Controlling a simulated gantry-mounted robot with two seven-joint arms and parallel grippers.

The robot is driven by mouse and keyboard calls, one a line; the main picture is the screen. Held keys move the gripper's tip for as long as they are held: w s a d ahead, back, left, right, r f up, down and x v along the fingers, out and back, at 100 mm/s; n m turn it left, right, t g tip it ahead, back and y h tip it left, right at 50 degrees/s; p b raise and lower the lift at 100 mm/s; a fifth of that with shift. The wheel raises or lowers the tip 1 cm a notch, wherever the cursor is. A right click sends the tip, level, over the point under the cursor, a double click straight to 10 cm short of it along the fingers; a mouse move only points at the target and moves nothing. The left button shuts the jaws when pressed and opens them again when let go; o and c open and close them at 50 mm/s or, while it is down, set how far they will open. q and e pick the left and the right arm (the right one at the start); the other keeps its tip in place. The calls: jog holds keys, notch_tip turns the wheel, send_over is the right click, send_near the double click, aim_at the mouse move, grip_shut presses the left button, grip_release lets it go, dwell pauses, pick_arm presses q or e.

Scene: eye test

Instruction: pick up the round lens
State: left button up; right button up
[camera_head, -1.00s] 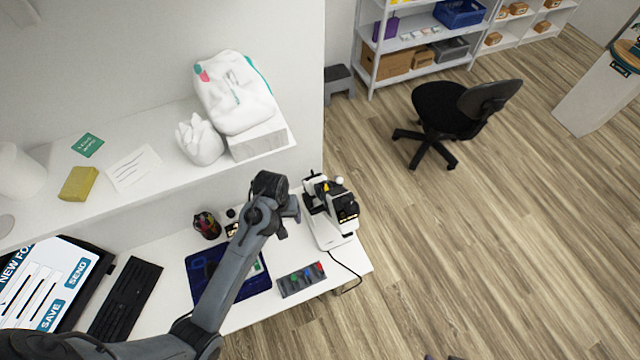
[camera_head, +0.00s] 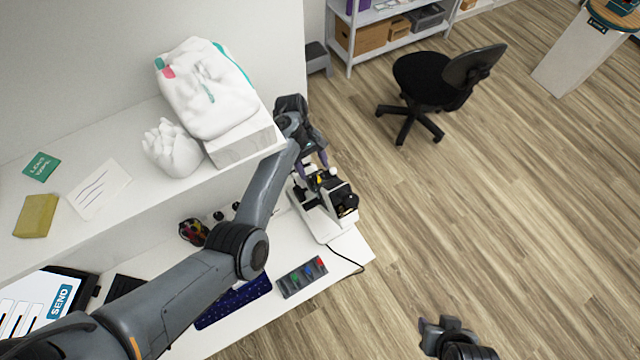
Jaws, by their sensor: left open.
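I cannot make out the round lens for certain. Small dark round items (camera_head: 218,215) lie on the white desk behind my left arm, too small to identify. A white and black eye-test device (camera_head: 318,222) stands at the desk's right end. My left gripper (camera_head: 312,163) is open at the device's far upper end, with its fingers pointing down towards it; I cannot tell if they touch. Nothing shows between the fingers. My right gripper (camera_head: 432,324) is at the lower right, over the floor, away from the desk. Its opening is unclear.
A grey rack with coloured pieces (camera_head: 302,277) and a dark blue mat (camera_head: 235,300) lie on the desk. The shelf above holds a white bag (camera_head: 205,90) and a white hand model (camera_head: 172,148). A black chair (camera_head: 432,85) stands beyond.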

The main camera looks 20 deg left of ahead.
pick_arm(q)
jog(key=shift+x, duration=2.35)
jog(key=shift+a+f, duration=0.1)
grip_shut()
